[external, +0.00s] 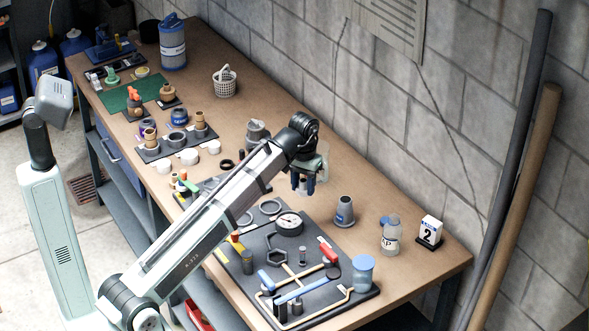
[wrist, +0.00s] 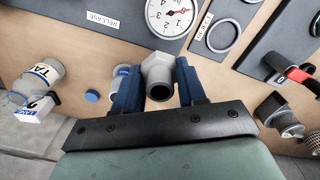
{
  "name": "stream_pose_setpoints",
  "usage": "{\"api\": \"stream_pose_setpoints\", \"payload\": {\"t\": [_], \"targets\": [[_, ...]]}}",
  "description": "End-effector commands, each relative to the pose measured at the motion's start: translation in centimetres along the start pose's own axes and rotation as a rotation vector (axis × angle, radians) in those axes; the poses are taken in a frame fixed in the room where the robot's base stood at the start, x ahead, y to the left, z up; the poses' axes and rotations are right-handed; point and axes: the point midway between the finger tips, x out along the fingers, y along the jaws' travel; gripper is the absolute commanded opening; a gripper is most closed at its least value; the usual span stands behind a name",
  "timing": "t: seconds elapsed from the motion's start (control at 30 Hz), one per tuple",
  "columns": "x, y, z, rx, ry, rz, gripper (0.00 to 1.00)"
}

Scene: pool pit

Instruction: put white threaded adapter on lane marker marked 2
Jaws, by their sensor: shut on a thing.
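The white threaded adapter (wrist: 160,76) is held between the two blue fingers of my gripper (wrist: 157,88), its round opening facing the wrist camera. In the external view my gripper (external: 304,186) hangs above the table, behind the board with the gauge; the adapter is hard to make out there. The lane marker marked 2 (external: 430,231) is a white block on a black base, standing upright near the table's right end, apart from my gripper. It also shows at the left of the wrist view (wrist: 36,110), partly in front of a bottle.
A labelled bottle (external: 391,236) stands just left of the marker. A grey tapered fitting (external: 344,212) stands between my gripper and the bottle. The dark board (external: 330,300) carries a gauge (external: 289,223) and tools. The block wall (external: 400,130) rises behind the table.

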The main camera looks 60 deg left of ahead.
Motion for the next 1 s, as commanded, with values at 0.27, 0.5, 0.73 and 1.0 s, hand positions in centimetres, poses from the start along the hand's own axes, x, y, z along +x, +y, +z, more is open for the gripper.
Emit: {"api": "stream_pose_setpoints", "payload": {"t": [0.27,0.5,0.73,1.0], "targets": [[-0.9,8.7,1.5,0.115,-0.003,-0.002,0.10],[-2.2,17.8,0.6,0.138,-0.008,-0.004,0.10],[-3.8,27.0,-3.7,-0.034,-0.008,-0.006,0.10],[-5.0,33.9,-8.6,-0.338,-0.003,-0.003,0.10]]}}
